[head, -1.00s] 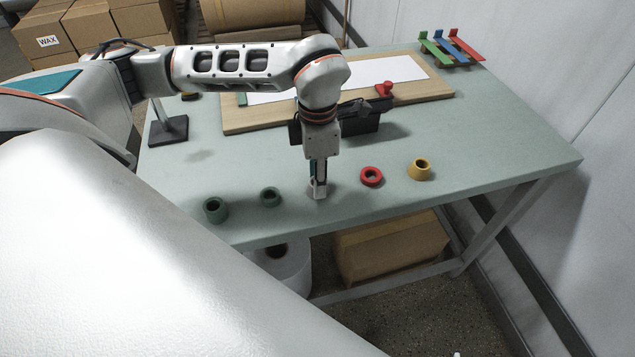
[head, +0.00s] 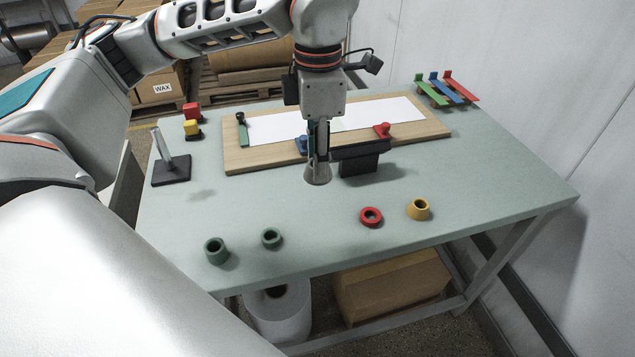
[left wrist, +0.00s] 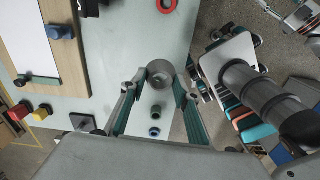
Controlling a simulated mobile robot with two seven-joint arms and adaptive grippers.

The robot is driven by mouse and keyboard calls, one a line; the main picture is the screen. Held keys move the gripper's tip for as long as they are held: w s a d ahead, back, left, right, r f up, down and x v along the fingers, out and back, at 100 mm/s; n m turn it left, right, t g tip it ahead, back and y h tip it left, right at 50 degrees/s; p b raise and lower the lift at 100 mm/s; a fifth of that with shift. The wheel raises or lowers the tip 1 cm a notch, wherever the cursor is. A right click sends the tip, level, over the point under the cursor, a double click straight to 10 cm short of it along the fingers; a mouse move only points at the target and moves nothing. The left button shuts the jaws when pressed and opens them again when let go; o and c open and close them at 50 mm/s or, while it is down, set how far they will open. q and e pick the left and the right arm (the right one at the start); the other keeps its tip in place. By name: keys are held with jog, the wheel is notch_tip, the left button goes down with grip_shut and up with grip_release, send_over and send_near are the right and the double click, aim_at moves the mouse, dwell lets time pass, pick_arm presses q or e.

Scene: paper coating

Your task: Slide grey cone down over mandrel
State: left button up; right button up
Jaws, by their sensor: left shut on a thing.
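The grey cone (head: 317,174) is held upright, wide end down, by my left gripper (head: 318,152), above the middle of the table. In the left wrist view the cone (left wrist: 159,74) sits between the fingertips of the left gripper (left wrist: 158,84). The mandrel (head: 163,147) is a pale upright rod on a dark square base at the table's left side, well apart from the cone. Its base (left wrist: 84,122) shows partly in the left wrist view.
Red and yellow blocks (head: 192,120) are behind the mandrel.

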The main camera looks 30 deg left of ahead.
pick_arm(q)
jog(key=a+f+n+p, duration=0.1)
jog(key=a+n+p, duration=0.35)
jog(key=a, duration=1.85)
jog(key=s+a+r+n+p, duration=0.1)
jog(key=s+a+r, duration=0.2)
jog(key=a, duration=0.7)
jog(key=s+a+r+n+p, duration=0.1)
jog(key=s+a+r, duration=0.2)
jog(key=a, duration=0.8)
jog(key=shift+s, duration=0.15)
pick_arm(e)
jog(key=shift+h, duration=0.4)
jog(key=r, duration=0.1)
jog(key=d+r, duration=0.2)
jog(key=r, duration=0.1)
jog(key=shift+s+d+r, duration=0.1)
jog(key=shift+s, duration=0.3)
pick_arm(q)
jog(key=shift+n, duration=0.35)
